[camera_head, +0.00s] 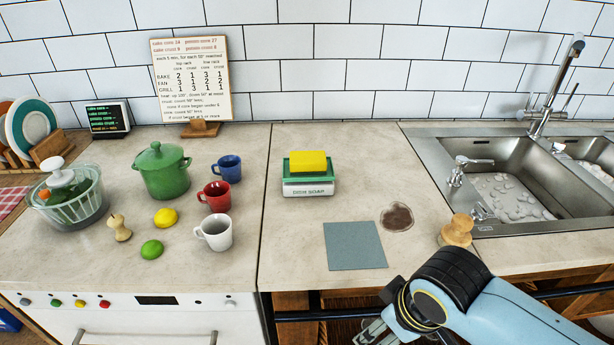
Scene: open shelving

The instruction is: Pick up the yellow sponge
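My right gripper (368,335) is at the bottom edge, in front of the counter, well apart from the sponge. Only part of it shows, and I cannot tell whether it is open or shut. My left gripper is not in view.
A wooden knob-like object (457,230) stands by the sink (520,165). Blue (227,168), red (214,196) and white (215,232) mugs stand left.

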